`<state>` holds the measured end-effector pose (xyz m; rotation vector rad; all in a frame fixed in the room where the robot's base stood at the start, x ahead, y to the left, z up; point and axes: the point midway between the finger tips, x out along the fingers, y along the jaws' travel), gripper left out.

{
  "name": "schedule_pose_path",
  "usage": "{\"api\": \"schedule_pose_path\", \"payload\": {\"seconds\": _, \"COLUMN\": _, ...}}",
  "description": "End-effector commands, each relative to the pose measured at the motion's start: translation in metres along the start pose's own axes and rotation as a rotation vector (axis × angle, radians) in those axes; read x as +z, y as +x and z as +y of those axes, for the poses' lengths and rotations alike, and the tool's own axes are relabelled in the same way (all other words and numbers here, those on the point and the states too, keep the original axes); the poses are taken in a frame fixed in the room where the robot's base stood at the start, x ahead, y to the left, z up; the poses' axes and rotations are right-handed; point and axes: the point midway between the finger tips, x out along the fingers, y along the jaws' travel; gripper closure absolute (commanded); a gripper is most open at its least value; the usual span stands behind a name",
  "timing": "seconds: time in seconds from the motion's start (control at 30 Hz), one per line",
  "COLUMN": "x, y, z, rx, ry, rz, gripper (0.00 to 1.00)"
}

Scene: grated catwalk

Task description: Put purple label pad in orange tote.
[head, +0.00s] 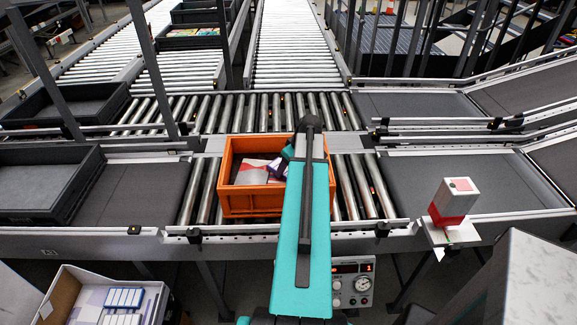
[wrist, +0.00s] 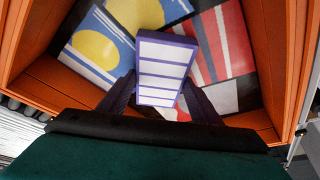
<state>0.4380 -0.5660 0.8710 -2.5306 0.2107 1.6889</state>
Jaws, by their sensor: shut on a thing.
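The orange tote (head: 250,202) sits on the roller conveyor, and its walls (wrist: 300,62) frame the wrist view. My gripper (wrist: 160,92) is shut on the purple label pad (wrist: 166,68), a white-faced block with purple edges and stripes. The pad is tilted between the fingers, over the tote's inside. In the head view my teal arm reaches over the tote and hides most of the gripper; a purple bit (head: 279,166) shows beside it. I cannot tell whether the pad touches what lies below.
Flat printed items lie in the tote: a blue and yellow one (wrist: 98,47) and a red striped one (wrist: 222,42). Black trays (head: 40,215) are at left.

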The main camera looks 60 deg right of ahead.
Motion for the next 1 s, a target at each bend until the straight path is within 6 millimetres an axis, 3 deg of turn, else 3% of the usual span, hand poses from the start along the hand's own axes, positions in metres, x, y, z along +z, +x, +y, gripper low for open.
{"api": "schedule_pose_path", "payload": {"seconds": 0.27, "x": 0.001, "y": 0.003, "z": 0.000, "rx": 0.000, "ry": 0.000, "rz": 0.000, "gripper": 0.68}}
{"api": "schedule_pose_path", "payload": {"seconds": 0.3, "x": 0.001, "y": 0.003, "z": 0.000, "rx": 0.000, "ry": 0.000, "rz": 0.000, "gripper": 0.37}}
{"api": "schedule_pose_path", "payload": {"seconds": 0.4, "x": 0.001, "y": 0.003, "z": 0.000, "rx": 0.000, "ry": 0.000, "rz": -0.001, "gripper": 0.23}}
{"api": "schedule_pose_path", "payload": {"seconds": 1.0, "x": 0.000, "y": -0.007, "z": -0.001, "rx": 0.000, "ry": -0.001, "rz": 0.000, "gripper": 0.23}}
